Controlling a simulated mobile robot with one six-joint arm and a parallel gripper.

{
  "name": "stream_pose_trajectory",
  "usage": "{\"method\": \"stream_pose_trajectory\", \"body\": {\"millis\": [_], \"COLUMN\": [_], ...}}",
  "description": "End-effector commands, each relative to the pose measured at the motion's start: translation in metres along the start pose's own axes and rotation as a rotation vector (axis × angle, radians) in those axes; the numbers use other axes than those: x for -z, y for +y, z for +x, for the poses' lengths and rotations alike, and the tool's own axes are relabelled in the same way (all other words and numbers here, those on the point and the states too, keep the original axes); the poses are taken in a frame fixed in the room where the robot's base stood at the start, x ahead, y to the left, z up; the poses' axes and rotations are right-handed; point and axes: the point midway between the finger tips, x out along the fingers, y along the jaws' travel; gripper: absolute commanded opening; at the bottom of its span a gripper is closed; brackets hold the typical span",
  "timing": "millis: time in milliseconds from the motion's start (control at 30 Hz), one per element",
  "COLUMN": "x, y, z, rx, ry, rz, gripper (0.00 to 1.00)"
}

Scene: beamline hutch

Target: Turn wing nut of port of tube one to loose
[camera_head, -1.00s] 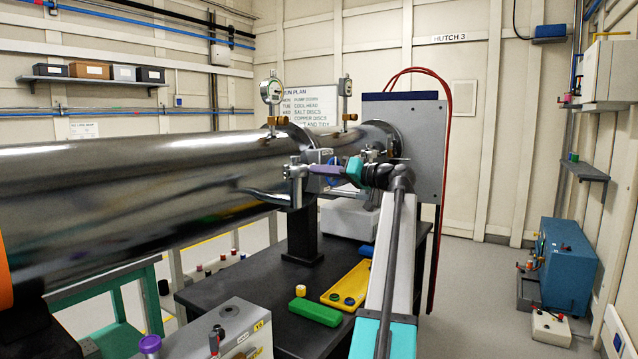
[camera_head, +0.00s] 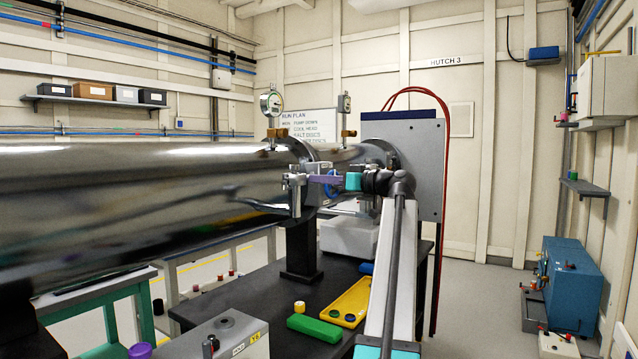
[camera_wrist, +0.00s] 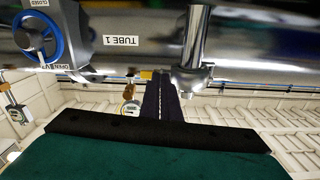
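The silver port of tube one (camera_head: 295,192) stands on the side of the shiny steel tube (camera_head: 120,185). In the wrist view, upside down, it is a metal stub with a wider end (camera_wrist: 192,75), beside the TUBE 1 label (camera_wrist: 121,41). My gripper (camera_head: 314,180) has purple fingers pointing left at the port, close to it. In the wrist view the fingers (camera_wrist: 160,78) lie together with only a thin line between them, their tips beside the port's end. I cannot make out the wing nut or whether the fingers touch it.
A blue handwheel (camera_wrist: 38,38) with OPEN and CLOSED tags sits near the port. A gauge (camera_head: 271,103) stands on top of the tube. Below are a dark bench (camera_head: 235,305), a yellow tray (camera_head: 352,300) and a green block (camera_head: 314,328).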

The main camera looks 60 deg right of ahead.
Motion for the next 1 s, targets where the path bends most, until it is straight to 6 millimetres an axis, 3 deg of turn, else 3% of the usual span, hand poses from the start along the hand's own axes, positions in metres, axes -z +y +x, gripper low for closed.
{"method": "stream_pose_trajectory", "body": {"millis": [200, 267, 667, 1000], "x": [0.005, 0.005, 0.002, 0.001], "y": [-0.001, -0.001, 0.000, 0.000], "z": [0.002, 0.002, -0.001, -0.032], "rx": [-0.001, 0.000, -0.001, -0.003], "ry": [0.010, 0.009, 0.004, 0.003], "rz": [0.000, 0.001, 0.002, 0.002], "gripper": [0.00, 0.11, 0.11, 0.11]}}
